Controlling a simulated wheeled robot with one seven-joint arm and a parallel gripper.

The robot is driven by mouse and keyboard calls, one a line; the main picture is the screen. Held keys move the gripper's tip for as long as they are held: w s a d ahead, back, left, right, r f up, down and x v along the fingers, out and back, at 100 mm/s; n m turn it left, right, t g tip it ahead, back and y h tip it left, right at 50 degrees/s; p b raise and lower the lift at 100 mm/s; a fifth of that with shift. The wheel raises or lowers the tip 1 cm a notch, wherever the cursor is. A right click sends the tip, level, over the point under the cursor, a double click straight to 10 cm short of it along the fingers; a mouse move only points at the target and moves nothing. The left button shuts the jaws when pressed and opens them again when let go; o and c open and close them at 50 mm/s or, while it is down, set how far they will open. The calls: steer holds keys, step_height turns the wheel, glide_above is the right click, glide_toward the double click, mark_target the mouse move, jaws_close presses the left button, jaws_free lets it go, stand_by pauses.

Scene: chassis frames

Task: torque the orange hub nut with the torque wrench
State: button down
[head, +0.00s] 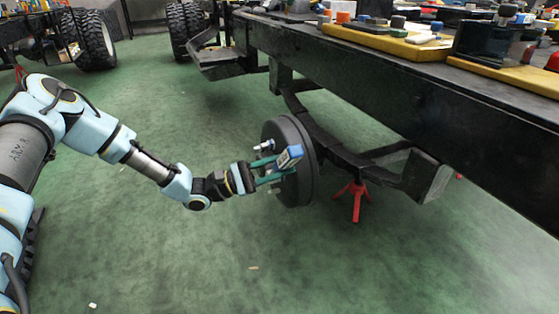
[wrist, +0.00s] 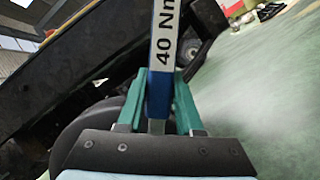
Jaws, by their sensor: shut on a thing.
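My gripper (head: 277,168) reaches in from the left, with its green fingers in front of the dark hub drum (head: 308,150). It is shut on the torque wrench (head: 290,156), whose blue and white part shows at the fingertips. In the wrist view the wrench (wrist: 164,40) rises between the two fingers (wrist: 158,105), with a blue grip and a white band reading "40 Nm". The wrench's far end is out of view there. I cannot make out the orange hub nut in either view. Silver studs (head: 264,146) show on the drum's face; the gripper and wrench cover part of it.
A long black chassis beam (head: 400,95) runs above and to the right of the drum. A red stand (head: 356,200) is under the axle. Trays with parts (head: 385,42) lie on top. Large tyres (head: 90,40) stand at the back left. The green floor in front is mostly clear.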

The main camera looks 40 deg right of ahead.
steer(key=shift+s+a+f+m, duration=0.1)
steer(key=shift+s+f+m, duration=0.1)
steer(key=shift+s+m, duration=0.3)
steer(key=shift+w+y, duration=0.1)
steer(key=shift+y, duration=0.2)
steer(key=shift+s+a+f+m+y, duration=0.2)
steer(key=shift+s+f+m+y, duration=0.25)
steer(key=shift+m, duration=0.45)
steer(key=shift+w, duration=0.1)
steer(key=shift+w+d+r+n+h+p, duration=0.2)
steer(key=shift+w+r+n+h+p, duration=0.25)
steer(key=shift+n, duration=0.3)
steer(key=shift+w+d+r+n+h+p, duration=0.15)
steer(key=shift+w+r+n+h+p, duration=0.25)
steer(key=shift+n, duration=0.35)
